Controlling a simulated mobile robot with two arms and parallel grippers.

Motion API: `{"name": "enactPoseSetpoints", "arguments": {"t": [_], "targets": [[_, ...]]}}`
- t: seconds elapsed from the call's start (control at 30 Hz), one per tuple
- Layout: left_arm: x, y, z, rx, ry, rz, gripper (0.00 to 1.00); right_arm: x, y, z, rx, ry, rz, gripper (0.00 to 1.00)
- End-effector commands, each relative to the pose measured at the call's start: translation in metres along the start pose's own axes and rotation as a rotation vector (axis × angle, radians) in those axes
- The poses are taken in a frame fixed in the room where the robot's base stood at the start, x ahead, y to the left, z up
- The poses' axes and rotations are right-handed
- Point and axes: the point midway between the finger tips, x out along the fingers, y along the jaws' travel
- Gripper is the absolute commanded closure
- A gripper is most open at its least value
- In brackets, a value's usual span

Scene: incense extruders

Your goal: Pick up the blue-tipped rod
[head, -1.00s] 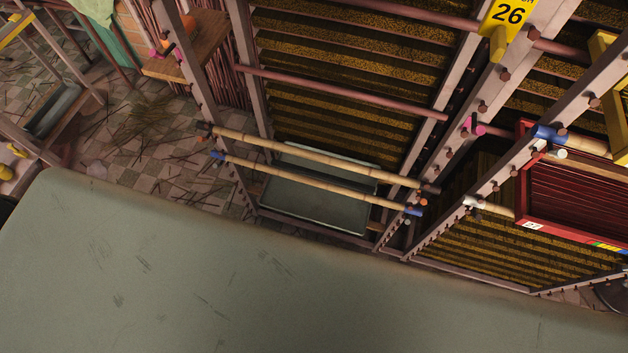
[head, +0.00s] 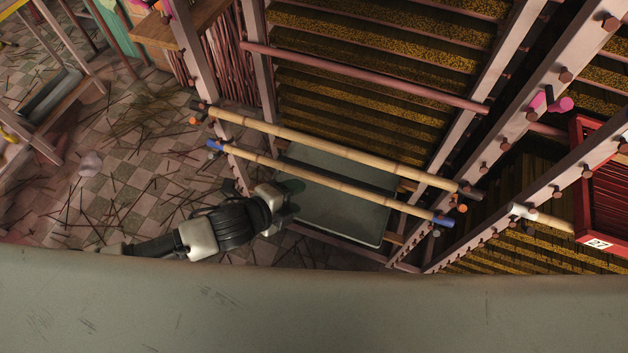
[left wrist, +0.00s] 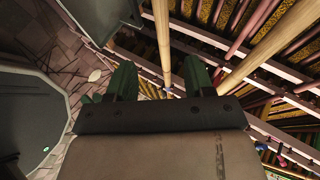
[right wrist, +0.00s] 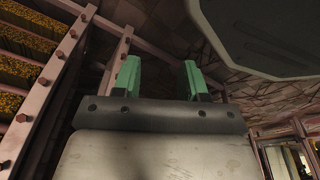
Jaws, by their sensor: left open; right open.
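The blue-tipped rod (head: 330,182) is a long bamboo pole with blue ends, lying across the rack's side posts. My left gripper (head: 288,194) is just below its left half in the head view. In the left wrist view, the open green fingers (left wrist: 160,82) are spread with a bamboo rod (left wrist: 163,45), apparently the blue-tipped one, showing in line with the gap. I cannot tell whether it lies between the fingers in depth. My right gripper (right wrist: 158,78) is open and empty in the right wrist view, and is outside the head view.
A parallel dark-tipped bamboo rod (head: 335,150) lies just behind the blue-tipped one. Rack posts (head: 468,110) with pegs stand on both sides. A grey-green tray (head: 345,215) sits below the rods. A red crate (head: 600,190) is at right. Sticks litter the tiled floor (head: 120,150).

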Motion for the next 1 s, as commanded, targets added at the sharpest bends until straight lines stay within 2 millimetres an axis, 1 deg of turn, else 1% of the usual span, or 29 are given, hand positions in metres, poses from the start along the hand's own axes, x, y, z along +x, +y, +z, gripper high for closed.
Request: {"name": "enactPoseSetpoints", "arguments": {"t": [0.2, 0.3, 0.47, 0.57, 0.7, 0.83, 1.0], "targets": [[0.035, -0.001, -0.002, 0.001, 0.004, -0.003, 0.47, -0.012, 0.001, -0.017, 0.003, 0.014, 0.002, 0.57], [0.047, -0.001, -0.002, 0.0, 0.004, -0.003, 0.47, -0.019, 0.001, -0.024, 0.004, 0.018, 0.002, 0.57], [0.057, -0.002, -0.003, 0.0, 0.004, -0.003, 0.47, -0.024, 0.002, -0.029, 0.005, 0.023, 0.003, 0.57], [0.07, -0.002, -0.006, -0.001, 0.004, -0.003, 0.47, -0.031, 0.002, -0.037, 0.006, 0.03, 0.003, 0.57], [0.09, -0.003, -0.009, -0.002, 0.003, -0.002, 0.47, -0.045, 0.003, -0.048, 0.008, 0.04, 0.004, 0.57], [0.102, -0.003, -0.009, -0.001, 0.003, -0.002, 0.47, -0.055, 0.003, -0.054, 0.009, 0.044, 0.005, 0.57], [0.104, -0.004, -0.009, -0.001, 0.004, -0.001, 0.47, -0.059, 0.004, -0.056, 0.009, 0.045, 0.005, 0.57]]}}
